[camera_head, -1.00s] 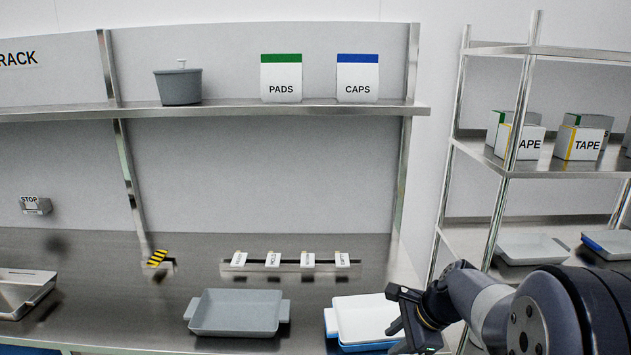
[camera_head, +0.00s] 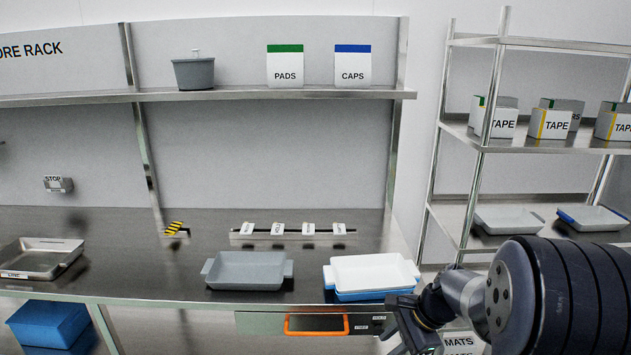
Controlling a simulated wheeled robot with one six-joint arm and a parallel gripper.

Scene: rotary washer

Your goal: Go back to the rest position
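My gripper (camera_head: 402,340) is at the lower right of the head view, in front of the bench edge and below the white tray. Its fingers are dark and partly cut off by the lower frame edge, so I cannot tell how far apart they are. I see nothing held in it. My arm reaches in from the right edge.
The steel bench (camera_head: 130,235) holds a grey tray (camera_head: 247,268), a white tray (camera_head: 368,272) stacked on a blue one, and a metal tray (camera_head: 40,258). An orange-framed handle (camera_head: 317,332) sits below the bench edge.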

